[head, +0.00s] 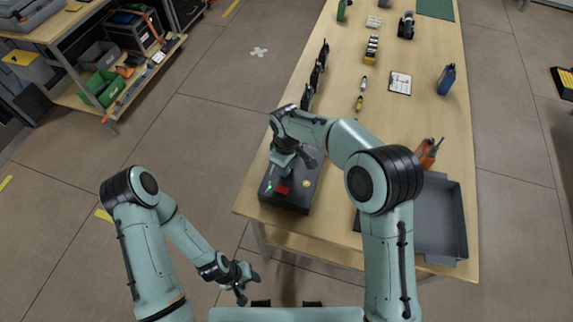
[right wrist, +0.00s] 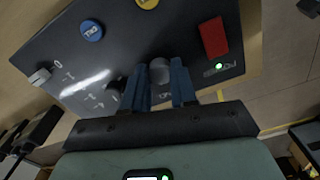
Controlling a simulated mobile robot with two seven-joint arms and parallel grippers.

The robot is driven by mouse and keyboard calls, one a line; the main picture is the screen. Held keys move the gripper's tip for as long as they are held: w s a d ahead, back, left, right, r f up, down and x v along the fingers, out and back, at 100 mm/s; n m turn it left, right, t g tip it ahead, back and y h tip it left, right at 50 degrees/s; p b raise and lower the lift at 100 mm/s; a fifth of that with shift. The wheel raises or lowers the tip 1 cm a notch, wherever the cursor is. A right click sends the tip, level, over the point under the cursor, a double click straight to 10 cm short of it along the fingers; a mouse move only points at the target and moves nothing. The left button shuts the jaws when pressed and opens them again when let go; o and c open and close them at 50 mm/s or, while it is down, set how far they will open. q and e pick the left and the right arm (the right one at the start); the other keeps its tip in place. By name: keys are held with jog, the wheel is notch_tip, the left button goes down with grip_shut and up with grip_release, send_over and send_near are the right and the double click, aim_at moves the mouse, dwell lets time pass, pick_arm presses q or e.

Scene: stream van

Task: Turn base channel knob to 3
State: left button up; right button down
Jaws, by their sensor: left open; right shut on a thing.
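The base is a dark box (head: 290,196) at the table's near left corner. In the right wrist view its black panel (right wrist: 115,45) is tilted and fills much of the picture. My right gripper (right wrist: 160,82) is shut on a grey knob (right wrist: 160,68), which shows between its blue fingers. The label by this knob is partly hidden, and I cannot read its setting. A light grey knob or lever (right wrist: 40,76) sits at the panel's left, near small white marks. In the head view my right gripper (head: 288,170) is over the box. My left gripper (head: 242,284) is open and empty, off the table.
The panel also bears a red block (right wrist: 213,37), a green light (right wrist: 219,66), a blue button (right wrist: 91,31) and a yellow button (right wrist: 147,3). A grey tray (head: 440,215) lies to the right. Dark upright items (head: 312,85) stand behind the box along the table's left edge.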

jog(key=c, duration=0.9)
grip_release()
jog(key=shift+r, duration=0.1)
pick_arm(q)
jog(key=shift+w+r+p, duration=0.65)
jog(key=shift+w+r, duration=0.2)
jog(key=shift+r, duration=0.05)
pick_arm(e)
notch_tip(320, 180, up, 13)
jog(key=shift+r, duration=0.1)
